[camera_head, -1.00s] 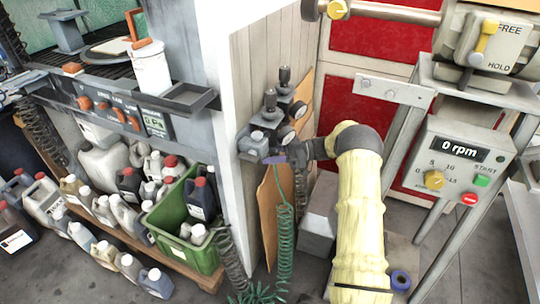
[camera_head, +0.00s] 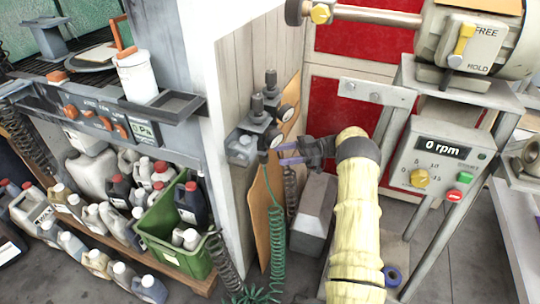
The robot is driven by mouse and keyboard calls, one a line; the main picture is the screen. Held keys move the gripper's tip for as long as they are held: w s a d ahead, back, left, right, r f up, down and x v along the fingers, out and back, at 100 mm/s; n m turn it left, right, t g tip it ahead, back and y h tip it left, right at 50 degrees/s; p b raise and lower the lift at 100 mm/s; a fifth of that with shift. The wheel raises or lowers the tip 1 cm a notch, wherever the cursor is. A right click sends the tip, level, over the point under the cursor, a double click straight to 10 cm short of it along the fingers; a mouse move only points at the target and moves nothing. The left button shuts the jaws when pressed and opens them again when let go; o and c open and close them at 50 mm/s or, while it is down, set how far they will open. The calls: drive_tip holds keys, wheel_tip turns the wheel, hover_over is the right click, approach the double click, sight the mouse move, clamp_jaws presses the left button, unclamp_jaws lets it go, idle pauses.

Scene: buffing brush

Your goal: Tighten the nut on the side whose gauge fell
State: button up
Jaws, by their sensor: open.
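Two dark regulators with upright knobs (camera_head: 257,105) are mounted at the wall edge. Each has a small round gauge, one further back (camera_head: 286,113) and one nearer (camera_head: 277,139); their needles are too small to read. A green coiled hose (camera_head: 276,235) hangs below the nearer regulator and a dark coiled hose (camera_head: 291,190) hangs beside it. The nuts at the hose fittings are too small to make out.
A control box (camera_head: 440,155) reading 0 rpm stands on a metal frame at the right. A grey box (camera_head: 315,210) is on the floor behind my arm. A green crate (camera_head: 175,250) of bottles stands at the left. The white wall end (camera_head: 225,150) is close left of the regulators.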

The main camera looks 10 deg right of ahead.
drive_tip(key=shift+d, duration=1.7)
drive_tip(key=shift+c, duration=0.2)
